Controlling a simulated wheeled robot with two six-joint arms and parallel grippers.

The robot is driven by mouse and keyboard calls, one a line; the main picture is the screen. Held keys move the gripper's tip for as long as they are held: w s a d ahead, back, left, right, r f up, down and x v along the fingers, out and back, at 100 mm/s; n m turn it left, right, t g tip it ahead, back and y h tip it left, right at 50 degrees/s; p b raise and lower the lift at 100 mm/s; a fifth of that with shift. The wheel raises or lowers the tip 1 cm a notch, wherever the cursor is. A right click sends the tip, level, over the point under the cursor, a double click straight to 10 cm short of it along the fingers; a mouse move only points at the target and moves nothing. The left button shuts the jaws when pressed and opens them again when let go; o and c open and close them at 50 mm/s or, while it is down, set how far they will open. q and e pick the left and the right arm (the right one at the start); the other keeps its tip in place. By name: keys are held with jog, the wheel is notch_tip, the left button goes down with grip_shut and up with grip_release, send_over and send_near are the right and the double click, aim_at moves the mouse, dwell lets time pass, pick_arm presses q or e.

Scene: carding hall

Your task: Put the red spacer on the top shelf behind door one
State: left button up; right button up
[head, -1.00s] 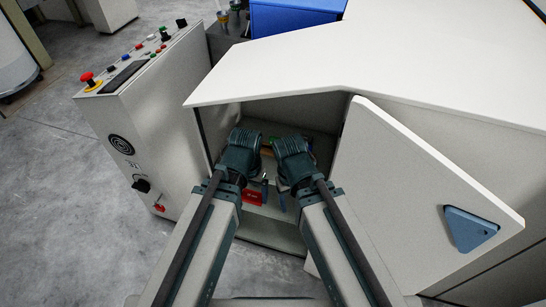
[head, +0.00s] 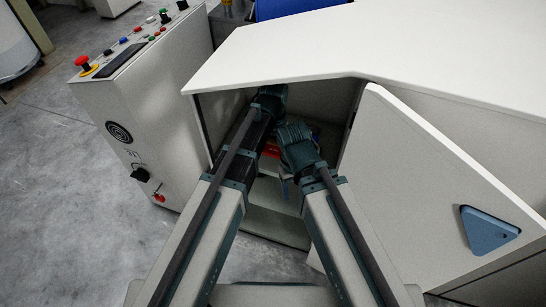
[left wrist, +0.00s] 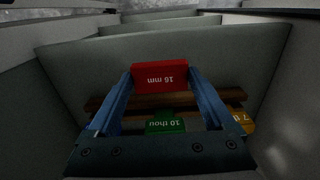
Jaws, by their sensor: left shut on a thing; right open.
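The red spacer (left wrist: 160,70), marked 16 mm, is held between the two blue fingers of my left gripper (left wrist: 160,77) in the left wrist view. In the head view my left arm reaches inside the open cabinet, and its fingers are mostly hidden; a red patch (head: 272,149) shows beside it. My right gripper (head: 284,186) is open and empty at the cabinet opening, right of the left arm. The cabinet door (head: 420,190), with a blue triangular handle (head: 487,230), stands open at the right. The top shelf cannot be made out.
A control cabinet (head: 130,110) stands left of the opening. The cabinet's white top (head: 330,50) overhangs the arms.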

aim_at(274, 150)
pick_arm(q)
jog(key=shift+f, duration=0.1)
notch_tip(274, 150, down, 4)
jog(key=b, duration=0.3)
jog(key=shift+b, duration=0.35)
jog(key=shift+w+d, duration=0.1)
jog(key=shift+w, duration=0.05)
jog(key=o, duration=1.3)
jog(key=shift+c, duration=0.2)
